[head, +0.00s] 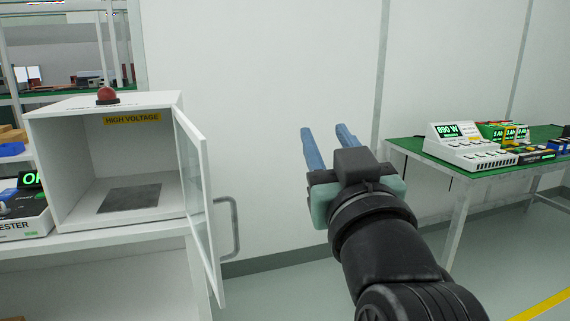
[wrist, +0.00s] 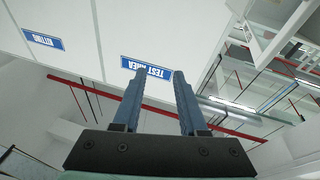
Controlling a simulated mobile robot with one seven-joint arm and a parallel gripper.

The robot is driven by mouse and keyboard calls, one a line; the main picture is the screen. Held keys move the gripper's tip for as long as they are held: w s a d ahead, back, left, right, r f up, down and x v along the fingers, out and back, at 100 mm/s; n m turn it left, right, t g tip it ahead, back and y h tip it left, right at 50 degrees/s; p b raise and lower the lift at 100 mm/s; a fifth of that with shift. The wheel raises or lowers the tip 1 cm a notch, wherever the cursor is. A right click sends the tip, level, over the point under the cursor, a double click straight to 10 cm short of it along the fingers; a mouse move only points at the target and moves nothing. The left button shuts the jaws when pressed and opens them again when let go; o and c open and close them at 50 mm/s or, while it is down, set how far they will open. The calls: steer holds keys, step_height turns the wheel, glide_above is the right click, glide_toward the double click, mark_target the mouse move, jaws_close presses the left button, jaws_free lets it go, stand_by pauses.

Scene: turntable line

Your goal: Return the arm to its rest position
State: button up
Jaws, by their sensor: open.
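My gripper (head: 326,147) is raised in the middle of the head view, between the white cabinet and the green-topped table. Its two blue fingers point up and stand apart, with nothing between them. In the wrist view my gripper (wrist: 157,85) also shows open and empty. My black arm comes up from the lower right of the head view.
A white high-voltage cabinet (head: 75,140) stands at left, its glass door (head: 200,200) swung open towards my arm. A green-topped table (head: 490,172) with a white charger (head: 468,150) stands at right. A blue test-area sign (wrist: 147,67) hangs overhead. Floor between is clear.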

steer(key=s+a+r+m+t+h, duration=0.1)
steer(key=s+a+r+t, duration=0.2)
steer(key=s+r, duration=0.35)
steer(key=s+a+r+m+t+h, duration=0.1)
steer(key=s+a+r+t, duration=0.1)
steer(key=s+r+t, duration=0.4)
step_height(320, 180, up, 27)
steer(key=s+g+p, duration=0.2)
steer(key=p, duration=2.5)
steer(key=shift+s+m+h, duration=0.15)
steer(key=shift+m+h, duration=0.15)
steer(key=shift+a+f, duration=0.1)
steer(key=shift+a, duration=0.05)
